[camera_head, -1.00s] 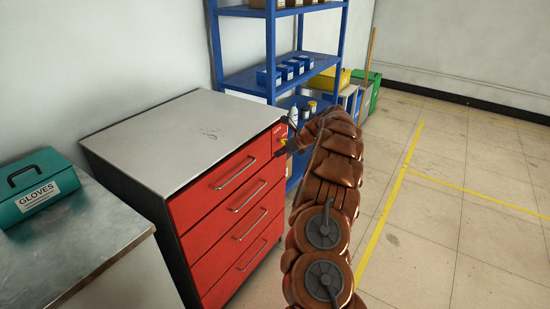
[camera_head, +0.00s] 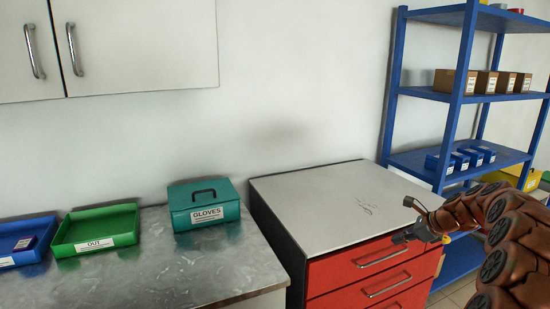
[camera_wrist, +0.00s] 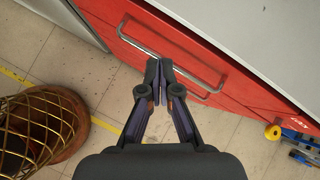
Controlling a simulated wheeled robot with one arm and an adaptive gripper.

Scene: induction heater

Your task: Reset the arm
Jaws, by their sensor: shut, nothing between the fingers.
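My gripper (camera_head: 404,238) is at the end of my brown padded arm, at the right of the head view. It is in front of the upper right part of the red drawer cabinet (camera_head: 362,264). The wrist view shows my gripper (camera_wrist: 158,68) with its fingertips together and nothing between them. Behind the tips is a red drawer front with a metal bar handle (camera_wrist: 135,42). I cannot tell whether the fingertips touch the handle; the drawers look closed.
A metal worktop (camera_head: 170,275) at left holds a teal GLOVES box (camera_head: 205,205), a green OUT tray (camera_head: 97,230) and a blue tray (camera_head: 22,240). A blue shelf rack (camera_head: 425,162) stands at right. White wall cupboards (camera_head: 140,45) hang above.

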